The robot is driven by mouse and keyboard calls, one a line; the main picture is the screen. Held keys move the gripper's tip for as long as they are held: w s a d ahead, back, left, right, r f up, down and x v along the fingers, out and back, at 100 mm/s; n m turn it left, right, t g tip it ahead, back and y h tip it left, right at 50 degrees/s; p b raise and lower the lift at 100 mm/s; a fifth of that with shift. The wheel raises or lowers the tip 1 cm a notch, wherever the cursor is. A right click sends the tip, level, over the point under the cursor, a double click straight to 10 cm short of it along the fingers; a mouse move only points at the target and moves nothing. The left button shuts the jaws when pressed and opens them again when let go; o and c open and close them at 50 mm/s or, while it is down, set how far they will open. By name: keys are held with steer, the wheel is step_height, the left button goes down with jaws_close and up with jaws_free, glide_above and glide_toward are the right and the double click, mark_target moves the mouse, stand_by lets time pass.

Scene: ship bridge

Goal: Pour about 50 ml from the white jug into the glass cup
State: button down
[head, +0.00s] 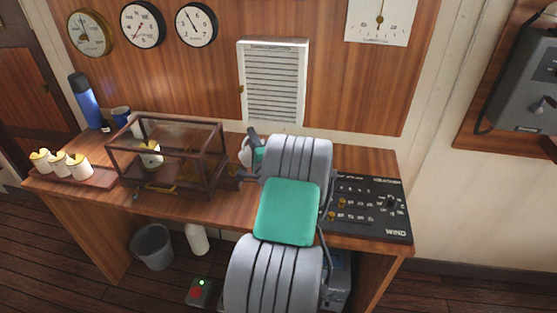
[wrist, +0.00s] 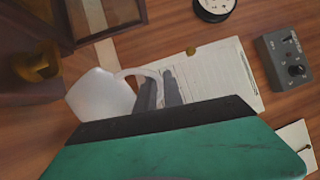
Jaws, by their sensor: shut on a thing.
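The white jug (wrist: 98,95) is large in the wrist view, with its handle loop toward my gripper (wrist: 160,92). My two grey fingers are closed at the handle and hold the jug there. In the head view a small part of the white jug (head: 245,152) shows behind my arm, beside the dark-framed case; my gripper (head: 257,143) is mostly hidden there. The jug's contents cannot be seen. I cannot make out the glass cup for certain in either view; my arm hides part of the desk.
A dark-framed glass case (head: 170,122) stands left of the jug, also close by in the wrist view (wrist: 88,45). Several pale cups stand on a tray (head: 98,176) at the desk's left. A blue bottle (head: 84,101) stands behind. A black control panel (head: 372,222) lies right.

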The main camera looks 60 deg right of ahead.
steer(key=shift+s+d+r+m+p, duration=0.4)
steer(key=shift+r+m+p, duration=0.1)
steer(key=shift+m+p, duration=0.4)
stand_by(1.0)
steer(key=shift+s+d+f+m+g+h, duration=0.15)
steer(key=shift+s+d+f+m+h, duration=0.1)
steer(key=shift+s+d+m, duration=0.2)
steer(key=shift+s+d+f+m+g+h, duration=0.15)
steer(key=shift+s+d+m+h, duration=0.2)
steer(key=shift+m, duration=0.2)
stand_by(0.8)
